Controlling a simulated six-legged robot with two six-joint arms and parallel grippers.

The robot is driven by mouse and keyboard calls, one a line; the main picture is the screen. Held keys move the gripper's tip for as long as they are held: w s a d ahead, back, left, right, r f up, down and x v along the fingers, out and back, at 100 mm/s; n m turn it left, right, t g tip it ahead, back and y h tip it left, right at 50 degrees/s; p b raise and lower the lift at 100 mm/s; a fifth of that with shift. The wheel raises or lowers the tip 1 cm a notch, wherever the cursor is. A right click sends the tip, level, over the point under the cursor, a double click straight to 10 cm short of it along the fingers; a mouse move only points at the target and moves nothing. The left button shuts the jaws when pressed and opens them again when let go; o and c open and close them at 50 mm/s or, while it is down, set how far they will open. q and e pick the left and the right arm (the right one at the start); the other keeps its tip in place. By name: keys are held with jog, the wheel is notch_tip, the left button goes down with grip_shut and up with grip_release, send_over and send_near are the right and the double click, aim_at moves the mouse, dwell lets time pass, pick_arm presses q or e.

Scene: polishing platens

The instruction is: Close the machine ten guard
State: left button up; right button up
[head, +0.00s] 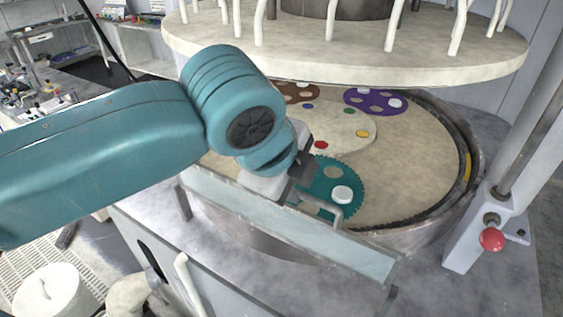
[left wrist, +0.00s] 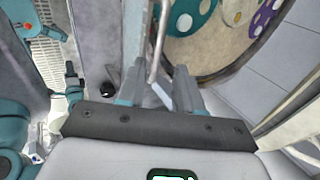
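The guard (head: 352,248) is a long, pale, see-through panel across the front of the round polishing platen (head: 420,180). It runs from upper left to lower right, with a bent metal handle (head: 338,214) on it. My left gripper (head: 308,196) is at the handle, and my arm hides part of the panel. In the left wrist view, the two fingers (left wrist: 158,90) stand apart with the thin handle bar (left wrist: 161,40) between them. I cannot tell whether either finger touches it. My right gripper is not in view.
A large upper plate (head: 350,62) with white rods hangs over the platen. Coloured discs, including a teal one (head: 345,175) and a purple one (head: 372,97), lie on it. A red knob (head: 491,239) is on the right post. A white bin (head: 48,292) stands lower left.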

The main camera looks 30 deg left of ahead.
pick_arm(q)
jog(key=v, duration=0.7)
jog(key=shift+r, duration=0.25)
jog(key=shift+s, duration=0.25)
